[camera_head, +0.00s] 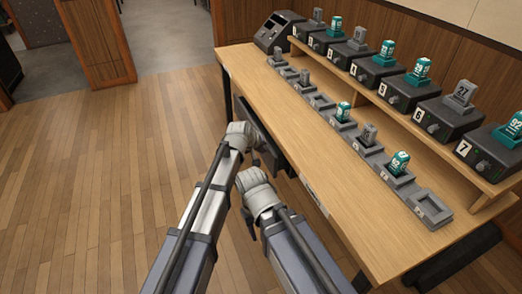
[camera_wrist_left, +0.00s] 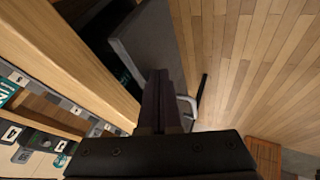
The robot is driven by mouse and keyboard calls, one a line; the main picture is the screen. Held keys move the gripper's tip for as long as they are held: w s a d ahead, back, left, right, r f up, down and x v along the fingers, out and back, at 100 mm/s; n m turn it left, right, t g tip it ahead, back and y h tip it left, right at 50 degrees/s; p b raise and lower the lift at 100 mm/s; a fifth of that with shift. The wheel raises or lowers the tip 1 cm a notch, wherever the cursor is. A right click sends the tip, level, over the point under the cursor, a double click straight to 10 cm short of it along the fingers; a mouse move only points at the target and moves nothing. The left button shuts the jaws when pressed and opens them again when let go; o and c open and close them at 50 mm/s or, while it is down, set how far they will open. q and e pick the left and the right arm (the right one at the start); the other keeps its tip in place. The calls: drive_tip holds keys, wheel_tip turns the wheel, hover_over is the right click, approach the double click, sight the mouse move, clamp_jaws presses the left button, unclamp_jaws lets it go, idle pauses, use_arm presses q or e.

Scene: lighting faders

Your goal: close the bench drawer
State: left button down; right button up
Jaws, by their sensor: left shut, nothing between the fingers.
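The bench drawer (camera_head: 266,140) juts out from the near long side of the wooden bench, partly open, with its dark side showing. In the left wrist view its grey front panel (camera_wrist_left: 152,42) and a pale bar handle (camera_wrist_left: 188,106) show, with a dark gap behind the panel. My left gripper (camera_head: 254,160) is at the drawer's outer side. In the left wrist view its fingers (camera_wrist_left: 160,88) are shut and empty, close to the panel's edge beside the handle; contact is unclear. My right gripper (camera_head: 248,220) is lower, beside the bench; its fingers are mostly hidden.
The bench top (camera_head: 262,80) carries a row of grey holders, some with teal or grey blocks. A raised shelf (camera_head: 400,108) behind holds numbered dark units. A dark console (camera_head: 280,30) stands at the far end. Open wooden floor (camera_head: 90,190) lies left of the bench.

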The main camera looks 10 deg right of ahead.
use_arm(q)
drive_tip(key=shift+w+d, duration=0.1)
drive_tip(key=shift+d, duration=0.2)
use_arm(e)
drive_tip(key=shift+w+d, duration=0.1)
drive_tip(key=shift+d, duration=0.2)
